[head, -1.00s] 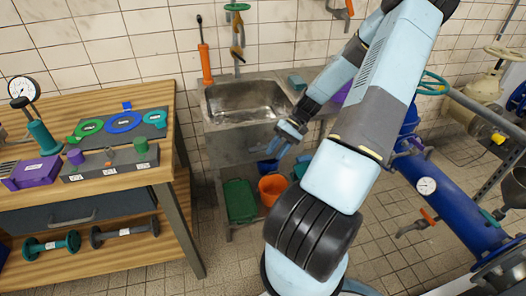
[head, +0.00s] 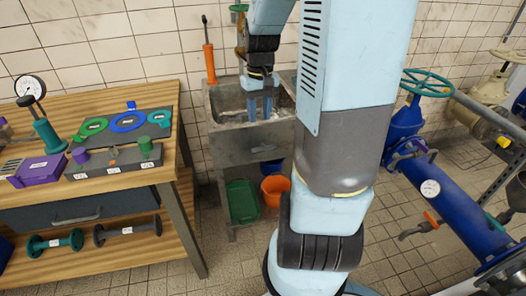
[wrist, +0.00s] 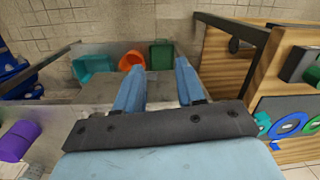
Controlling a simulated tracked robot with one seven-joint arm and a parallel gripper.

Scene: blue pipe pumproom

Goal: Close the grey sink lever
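The grey metal sink (head: 240,145) stands against the tiled wall, left of centre in the head view. My gripper (head: 259,116) points down over the sink basin, with its two blue fingers apart. In the wrist view my gripper (wrist: 158,80) is open, with nothing between its fingers. A green handle (head: 239,8) shows above the sink, and my arm hides most of the tap below it. I cannot make out a grey lever in either view; it may be behind my arm.
A wooden workbench (head: 190,160) stands left of the sink. An orange bucket (head: 275,190) and a green crate (head: 242,202) are below the sink. A blue pipe (head: 455,200) with a teal handwheel (head: 428,82) is to the right.

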